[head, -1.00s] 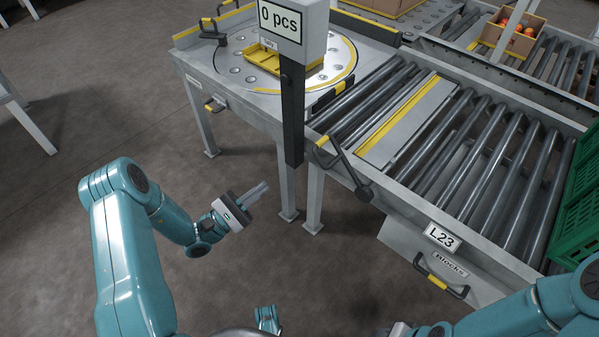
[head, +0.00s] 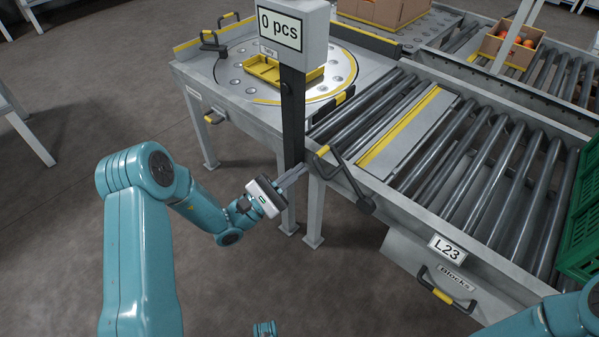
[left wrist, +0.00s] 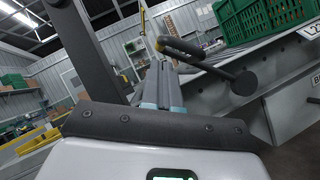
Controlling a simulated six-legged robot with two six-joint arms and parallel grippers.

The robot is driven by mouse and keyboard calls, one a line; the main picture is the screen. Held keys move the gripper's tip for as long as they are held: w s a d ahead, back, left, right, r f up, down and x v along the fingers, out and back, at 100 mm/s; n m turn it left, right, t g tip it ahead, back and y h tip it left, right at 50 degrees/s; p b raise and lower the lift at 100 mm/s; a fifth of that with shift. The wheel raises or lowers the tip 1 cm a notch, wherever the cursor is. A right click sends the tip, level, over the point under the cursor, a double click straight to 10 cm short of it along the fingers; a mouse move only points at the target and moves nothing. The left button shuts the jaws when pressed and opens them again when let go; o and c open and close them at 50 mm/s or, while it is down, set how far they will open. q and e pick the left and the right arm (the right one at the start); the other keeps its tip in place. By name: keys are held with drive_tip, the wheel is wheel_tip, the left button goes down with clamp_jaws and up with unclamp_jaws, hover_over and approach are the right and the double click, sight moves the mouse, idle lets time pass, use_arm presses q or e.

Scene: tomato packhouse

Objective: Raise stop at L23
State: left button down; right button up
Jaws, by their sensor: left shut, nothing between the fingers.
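The L23 label (head: 447,247) is on the side of the roller conveyor. A grey plate with a yellow stripe (head: 410,128) lies across the conveyor between the rollers, looking low and flat. A dark lever (head: 344,176) with a yellow grip end and a round dark knob is on the conveyor's side; it also shows in the left wrist view (left wrist: 205,64). My left gripper (head: 304,169) is shut and empty, just left of the lever and below its yellow end. In the left wrist view its fingers (left wrist: 160,82) point towards the yellow end. Contact cannot be told. My right gripper is out of view.
A dark post with a "0 pcs" display (head: 280,28) stands close behind my left gripper. A turntable with a yellow tray (head: 270,73) is beyond it. A Blocks drawer (head: 440,272) is under L23. A green crate (head: 584,230) stands on the rollers at right.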

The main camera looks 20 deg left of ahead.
use_arm(q)
drive_tip(key=shift+d+r, duration=0.65)
drive_tip(key=shift+r, duration=0.2)
